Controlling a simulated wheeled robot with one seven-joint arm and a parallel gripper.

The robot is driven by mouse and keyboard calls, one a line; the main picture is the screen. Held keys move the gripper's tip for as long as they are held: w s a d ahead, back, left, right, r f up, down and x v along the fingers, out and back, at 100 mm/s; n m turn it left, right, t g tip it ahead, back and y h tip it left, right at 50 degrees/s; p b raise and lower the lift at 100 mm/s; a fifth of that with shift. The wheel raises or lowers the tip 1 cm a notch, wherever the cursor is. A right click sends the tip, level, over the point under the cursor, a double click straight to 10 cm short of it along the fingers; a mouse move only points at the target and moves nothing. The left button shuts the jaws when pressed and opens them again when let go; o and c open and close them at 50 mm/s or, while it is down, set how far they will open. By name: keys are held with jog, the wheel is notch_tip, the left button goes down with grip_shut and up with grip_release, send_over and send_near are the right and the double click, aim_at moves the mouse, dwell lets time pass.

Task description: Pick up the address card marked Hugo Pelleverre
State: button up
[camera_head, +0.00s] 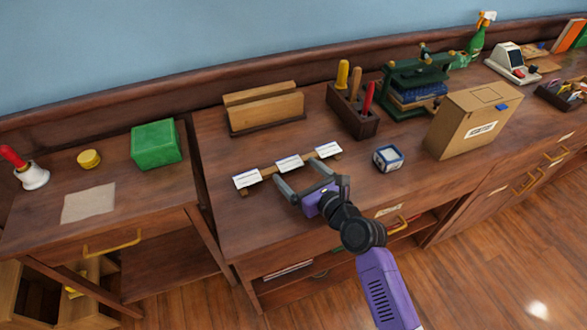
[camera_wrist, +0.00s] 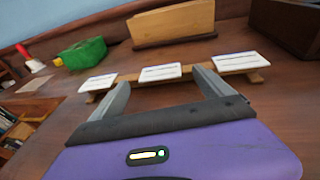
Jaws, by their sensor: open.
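Three white address cards rest on a low wooden strip (camera_head: 268,172) on the desk. They are the left card (camera_head: 247,179), the middle card (camera_head: 289,163) and the right card (camera_head: 328,150). The wrist view also shows the left card (camera_wrist: 98,83), the middle card (camera_wrist: 160,72) and the right card (camera_wrist: 239,61). Their print is too small to read, so I cannot tell which is marked Hugo Pelleverre. My gripper (camera_head: 302,174) is open and empty, just in front of the strip. In the wrist view its fingers (camera_wrist: 163,88) point toward the middle card, one on each side.
A wooden letter holder (camera_head: 264,108) stands behind the cards. A small blue-and-white box (camera_head: 388,158) sits right of my gripper, with a cardboard box (camera_head: 473,120) beyond. A tool holder (camera_head: 352,115) stands behind. Bare desk lies between the strip and letter holder.

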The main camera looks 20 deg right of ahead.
jog(key=c, duration=1.5)
jog(key=shift+r, duration=0.1)
